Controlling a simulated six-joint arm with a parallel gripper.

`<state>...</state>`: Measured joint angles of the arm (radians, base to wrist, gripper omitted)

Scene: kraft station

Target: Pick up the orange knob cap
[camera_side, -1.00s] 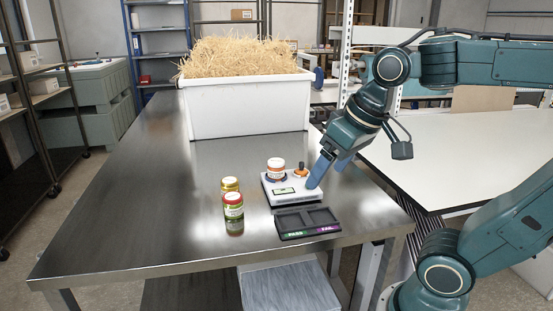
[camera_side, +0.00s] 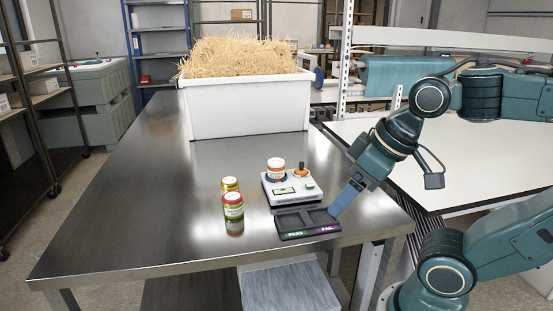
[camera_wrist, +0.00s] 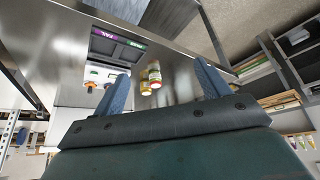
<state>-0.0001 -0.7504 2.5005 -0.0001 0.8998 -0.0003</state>
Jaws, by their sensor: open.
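The orange knob cap (camera_side: 301,168) sits at the back right of a white device (camera_side: 308,190) on the metal table. In the wrist view a small orange piece, apparently the knob (camera_wrist: 90,86), shows left of the left finger, on the white device (camera_wrist: 97,73). My gripper (camera_side: 335,212) is open and empty, near the right end of the black tray, in front and to the right of the knob. In the wrist view its two blue fingers (camera_wrist: 163,78) stand wide apart.
A white jar with an orange band (camera_side: 276,168) stands on the device. The black two-pocket tray (camera_side: 292,237) marked PASS and FAIL lies in front. Two jars (camera_side: 233,200) stand to the left. A large straw-filled white bin (camera_side: 250,107) is behind. The table's left is clear.

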